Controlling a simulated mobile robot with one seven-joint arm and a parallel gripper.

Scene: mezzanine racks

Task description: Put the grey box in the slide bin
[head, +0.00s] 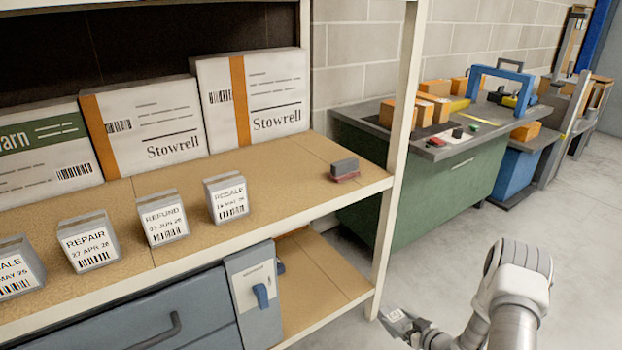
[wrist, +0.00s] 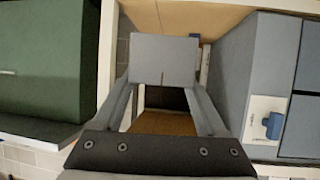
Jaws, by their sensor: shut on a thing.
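My gripper (head: 405,325) is low at the front right of the rack in the head view, beside the rack's upright. In the wrist view its two fingers (wrist: 165,105) are shut on a plain grey box (wrist: 165,60). In the head view only a small pale part of the held box (head: 394,314) shows. A blue-grey drawer front (head: 110,330) with a dark handle is under the rack's upper board. Beside it is a grey panel (head: 243,285) with a blue latch (head: 261,295). I cannot tell which part is the slide bin; no open bin interior shows clearly.
The rack upright (head: 395,170) is close.

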